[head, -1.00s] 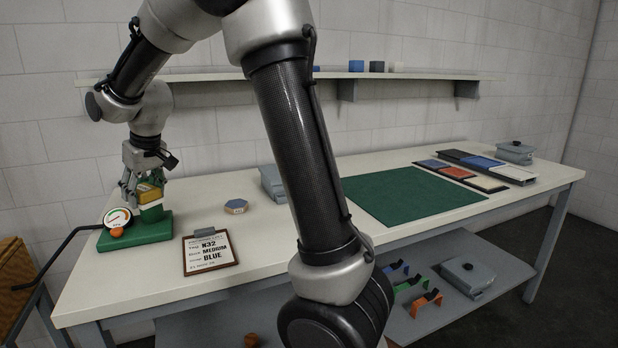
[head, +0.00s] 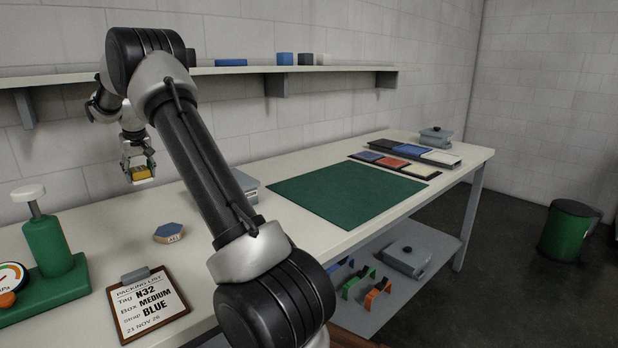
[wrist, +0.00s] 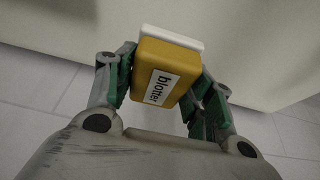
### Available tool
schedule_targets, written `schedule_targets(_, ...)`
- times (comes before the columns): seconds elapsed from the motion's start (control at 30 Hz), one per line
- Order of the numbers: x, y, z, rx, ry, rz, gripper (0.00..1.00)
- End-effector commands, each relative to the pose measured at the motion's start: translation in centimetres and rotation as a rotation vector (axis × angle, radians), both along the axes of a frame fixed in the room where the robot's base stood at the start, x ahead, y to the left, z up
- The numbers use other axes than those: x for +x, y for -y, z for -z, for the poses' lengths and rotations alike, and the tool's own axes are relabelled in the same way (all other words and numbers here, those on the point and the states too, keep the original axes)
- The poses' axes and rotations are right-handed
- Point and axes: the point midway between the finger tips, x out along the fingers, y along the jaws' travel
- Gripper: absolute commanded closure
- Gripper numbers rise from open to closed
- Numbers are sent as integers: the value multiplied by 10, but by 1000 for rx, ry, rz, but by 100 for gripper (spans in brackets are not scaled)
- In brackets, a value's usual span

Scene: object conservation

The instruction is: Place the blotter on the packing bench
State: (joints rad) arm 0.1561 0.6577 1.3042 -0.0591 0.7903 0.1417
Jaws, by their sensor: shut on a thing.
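The blotter (wrist: 165,75) is a yellow block with a white layer along one side and a label reading "blotter". My gripper (wrist: 163,92) is shut on it, one finger on each side. In the head view the blotter (head: 142,174) is small, held in my gripper (head: 140,170) near the back wall at the left. It appears to be above the bench's far left part; the exact height cannot be told. The packing bench (head: 230,228) is a long pale table with a green mat (head: 345,193) on it.
A grey box (head: 246,185) is partly behind my arm. Coloured trays (head: 392,163) lie far right. A wall shelf (head: 230,71) runs above.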

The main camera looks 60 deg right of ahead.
Motion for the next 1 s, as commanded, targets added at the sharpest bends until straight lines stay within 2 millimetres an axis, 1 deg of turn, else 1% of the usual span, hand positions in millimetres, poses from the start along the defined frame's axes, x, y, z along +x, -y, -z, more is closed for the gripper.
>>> schedule_targets(0.03,1,6,1,0,0,10,72)
schedule_targets(0.1,2,10,2,0,1,15,72)
schedule_targets(0.27,2,11,5,0,0,16,72)
schedule_targets(0.5,2,10,44,0,-1,16,72)
schedule_targets(0.67,2,10,58,0,0,16,72)
schedule_targets(0.77,2,10,72,1,-2,16,72)
schedule_targets(0.9,2,10,97,1,-2,16,72)
schedule_targets(1.0,2,10,103,1,1,16,72)
